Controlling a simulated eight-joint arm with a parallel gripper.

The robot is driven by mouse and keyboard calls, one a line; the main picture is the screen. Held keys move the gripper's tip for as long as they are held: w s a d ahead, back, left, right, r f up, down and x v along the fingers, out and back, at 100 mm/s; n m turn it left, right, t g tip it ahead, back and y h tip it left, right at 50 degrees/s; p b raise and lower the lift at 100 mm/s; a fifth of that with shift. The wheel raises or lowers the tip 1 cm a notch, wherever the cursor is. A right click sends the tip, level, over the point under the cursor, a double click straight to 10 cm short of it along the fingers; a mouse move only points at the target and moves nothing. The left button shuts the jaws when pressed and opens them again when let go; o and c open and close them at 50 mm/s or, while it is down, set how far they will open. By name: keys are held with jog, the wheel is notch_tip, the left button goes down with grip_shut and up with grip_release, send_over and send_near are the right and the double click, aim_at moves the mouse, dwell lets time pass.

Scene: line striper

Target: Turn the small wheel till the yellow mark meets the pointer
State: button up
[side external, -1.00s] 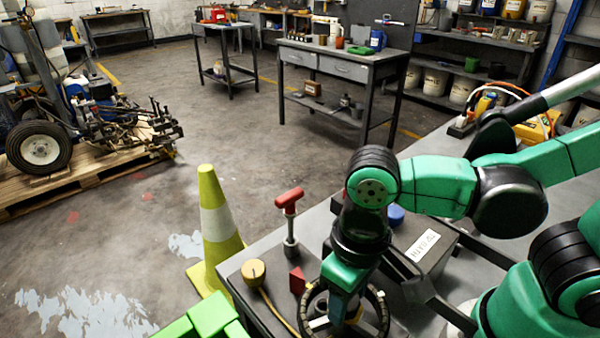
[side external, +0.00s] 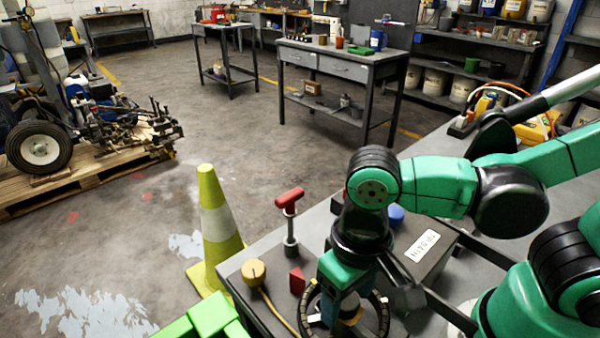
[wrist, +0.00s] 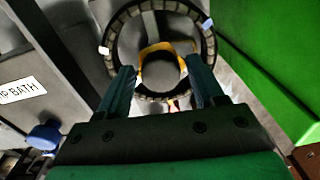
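The small wheel (wrist: 118,30) is a dark ring with a ridged rim and a round grey centre knob edged in yellow. Pale tabs sit on its rim at left and right in the wrist view. In the side view the wheel (side external: 384,318) lies on the bench, partly covered by my gripper (side external: 340,308). In the wrist view my gripper (wrist: 163,76) has one finger on each side of the knob, seemingly touching it. The yellow on the knob (wrist: 150,50) is partly hidden. I cannot tell which part is the pointer.
A red T-handle (side external: 289,199), a yellow knob (side external: 254,272) and a small red block (side external: 297,280) stand on the bench left of the wheel. A grey box (side external: 432,258) is on the right. A yellow and white cone (side external: 218,230) stands on the floor at left.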

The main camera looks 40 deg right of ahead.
aim_at(349, 298)
jog(key=shift+o, duration=0.5)
jog(key=shift+r, duration=0.15)
jog(key=shift+r, duration=2.65)
jog(key=w+d+t, duration=0.7)
jog(key=w+d, duration=0.2)
jog(key=d, duration=0.2)
jog(key=shift+d+n, duration=0.3)
jog(key=shift+d, duration=0.1)
